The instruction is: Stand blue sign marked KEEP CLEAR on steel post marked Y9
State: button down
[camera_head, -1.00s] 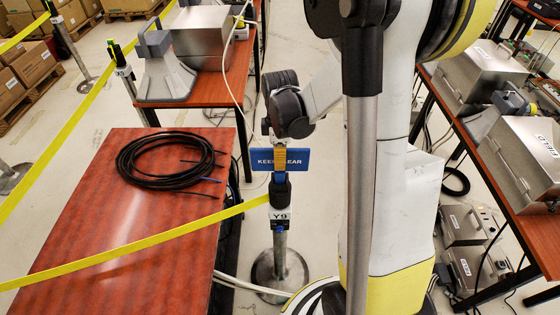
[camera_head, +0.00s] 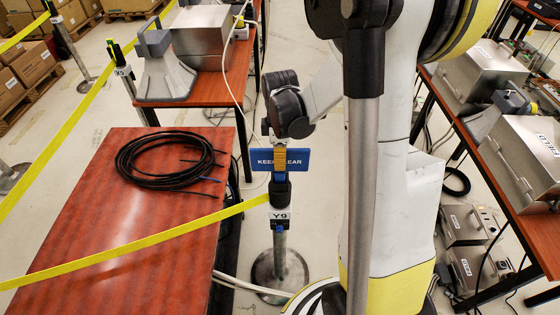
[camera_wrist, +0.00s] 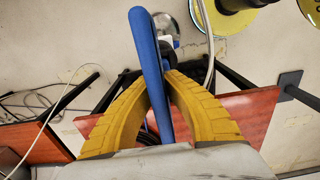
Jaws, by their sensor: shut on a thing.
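The blue KEEP CLEAR sign (camera_head: 299,160) is upright in the head view, with the middle of its face covered by yellow fingers. My gripper (camera_head: 281,160) is shut on it. In the wrist view the sign (camera_wrist: 146,50) shows edge-on between the two curved fingers (camera_wrist: 157,82). The steel post marked Y9 (camera_head: 279,240) stands directly below, with a black head and a white Y9 label. The sign's lower part is at the top of the post head; I cannot tell whether it is seated or just above.
A yellow belt (camera_head: 150,241) runs left from the Y9 post across a red-brown table (camera_head: 95,235) bearing a black cable coil (camera_head: 165,160). Post X5 (camera_head: 123,75) stands farther back left. A table with metal cases (camera_head: 525,150) is on the right.

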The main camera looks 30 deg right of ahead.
jog(key=shift+f, duration=0.3)
jog(key=c, duration=1.9)
grip_release()
jog(key=shift+o, duration=0.2)
jog(key=shift+r+p, duration=3.7)
jog(key=shift+r, duration=1.85)
jog(key=s+a+m+t+b, duration=0.7)
jog(key=s+a+m+b, duration=0.3)
jog(key=a+b, duration=0.3)
jog(key=shift+s+a+f+m+b, duration=0.25)
jog(key=shift+s+f+m+b, duration=0.15)
jog(key=shift+m, duration=0.2)
